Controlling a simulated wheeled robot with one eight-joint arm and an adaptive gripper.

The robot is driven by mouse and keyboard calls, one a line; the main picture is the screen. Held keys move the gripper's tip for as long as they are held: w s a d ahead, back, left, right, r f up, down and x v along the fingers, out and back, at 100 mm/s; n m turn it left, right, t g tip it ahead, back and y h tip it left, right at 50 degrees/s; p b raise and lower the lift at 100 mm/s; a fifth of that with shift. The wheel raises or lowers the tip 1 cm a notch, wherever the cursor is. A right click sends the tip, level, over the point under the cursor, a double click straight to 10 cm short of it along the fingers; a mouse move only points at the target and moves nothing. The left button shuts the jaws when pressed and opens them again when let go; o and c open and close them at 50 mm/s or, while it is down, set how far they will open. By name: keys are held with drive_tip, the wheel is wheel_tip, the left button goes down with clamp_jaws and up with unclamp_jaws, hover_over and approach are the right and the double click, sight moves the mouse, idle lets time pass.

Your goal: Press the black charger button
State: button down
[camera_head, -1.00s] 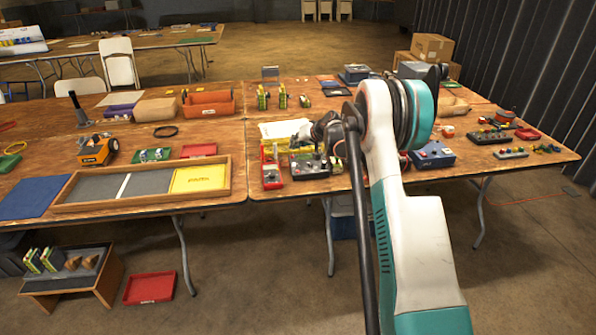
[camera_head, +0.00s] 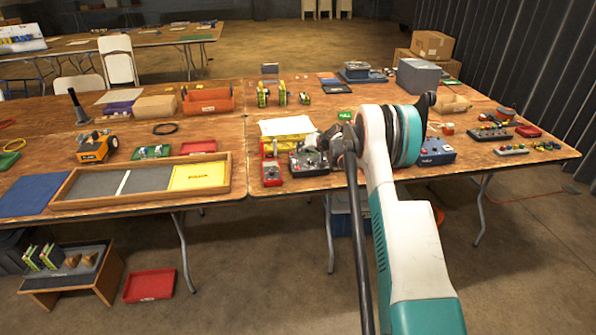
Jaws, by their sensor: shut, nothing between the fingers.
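A dark grey box with knobs (camera_head: 309,168) stands near the front edge of the right table. A red device (camera_head: 271,173) with a round dial is just left of it. I cannot make out which part is the black charger button; it is too small or hidden by my arm. My gripper (camera_head: 313,151) is shut and empty, over the back part of the grey box. I cannot tell whether its fingertips touch the box. My forearm hides what lies directly to the right.
A yellow item (camera_head: 288,139) with a white sheet lies behind the grey box. A blue box (camera_head: 435,152) stands right of my arm. A long wooden tray (camera_head: 140,203) fills the left table's front. A grey block (camera_head: 418,76) stands at the back right.

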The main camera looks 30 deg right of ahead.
drive_tip(key=shift+w+d+f+b, duration=0.15)
drive_tip(key=shift+f+b, duration=0.3)
drive_tip(key=shift+f, duration=0.55)
drive_tip(key=shift+w+a+f+b, duration=0.15)
drive_tip(key=shift+f+b, duration=0.35)
drive_tip(key=shift+f, duration=0.55)
drive_tip(key=shift+w+d+f+b, duration=0.2)
drive_tip(key=shift+f+b, duration=0.25)
drive_tip(key=shift+f, duration=0.55)
drive_tip(key=shift+f, duration=0.1)
drive_tip(key=shift+w+f+b, duration=0.1)
drive_tip(key=shift+f+b, duration=0.25)
drive_tip(key=shift+b, duration=0.05)
drive_tip(key=shift+f+b, duration=0.3)
drive_tip(key=shift+f, duration=0.05)
drive_tip(key=shift+r, duration=0.1)
drive_tip(key=shift+a+r, duration=0.1)
drive_tip(key=shift+r, duration=0.6)
drive_tip(key=shift+p, duration=0.3)
drive_tip(key=r+p, duration=0.1)
drive_tip(key=r, duration=0.1)
drive_tip(key=s+r, duration=0.1)
drive_tip(key=r, duration=0.2)
drive_tip(key=shift+a+p, duration=0.1)
drive_tip(key=shift+p, duration=0.3)
